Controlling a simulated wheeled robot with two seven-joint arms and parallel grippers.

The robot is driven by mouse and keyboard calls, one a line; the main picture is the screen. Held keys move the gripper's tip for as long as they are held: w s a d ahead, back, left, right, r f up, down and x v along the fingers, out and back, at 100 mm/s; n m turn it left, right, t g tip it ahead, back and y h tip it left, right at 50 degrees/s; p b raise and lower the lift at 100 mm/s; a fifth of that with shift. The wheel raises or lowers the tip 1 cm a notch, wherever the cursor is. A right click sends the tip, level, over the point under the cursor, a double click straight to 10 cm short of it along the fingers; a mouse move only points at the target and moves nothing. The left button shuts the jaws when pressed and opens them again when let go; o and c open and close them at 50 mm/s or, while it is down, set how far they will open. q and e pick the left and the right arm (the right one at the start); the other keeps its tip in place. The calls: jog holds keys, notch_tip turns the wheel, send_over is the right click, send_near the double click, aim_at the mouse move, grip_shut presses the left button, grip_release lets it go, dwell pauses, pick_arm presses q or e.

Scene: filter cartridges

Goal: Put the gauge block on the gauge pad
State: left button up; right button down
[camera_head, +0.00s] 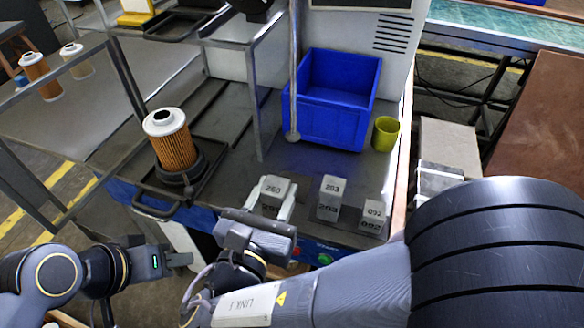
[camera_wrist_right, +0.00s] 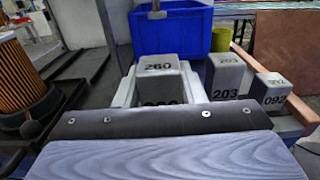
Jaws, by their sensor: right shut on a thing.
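Three grey numbered blocks stand in a row near the front edge of the bench. The left block, marked 260 (camera_head: 273,186), is between the fingers of my right gripper (camera_head: 271,200), which is shut on it. The wrist view shows the same block (camera_wrist_right: 158,67) upright, with a finger on each side. The middle block, marked 203 (camera_head: 330,198), and the smaller block, marked 092 (camera_head: 373,216), stand to its right, apart from the gripper. My left gripper (camera_head: 182,259) is at the lower left, away from the blocks; its jaw opening is unclear. I cannot make out a gauge pad.
A blue bin (camera_head: 335,130) stands behind the blocks, with a yellow-green cup (camera_head: 385,134) to its right. An orange pleated filter cartridge (camera_head: 172,140) stands in a dark holder at left. A metal frame post (camera_head: 253,100) rises between the cartridge and the bin.

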jog(key=x, duration=0.8)
jog(key=shift+w+d, duration=0.1)
jog(key=shift+w, duration=0.3)
jog(key=shift+w+f, duration=0.15)
jog(key=shift+f+b, duration=0.75)
jog(key=shift+f, duration=0.85)
jog(key=shift+f, duration=0.1)
jog(key=shift+f, duration=0.15)
jog(key=c, duration=0.9)
grip_release()
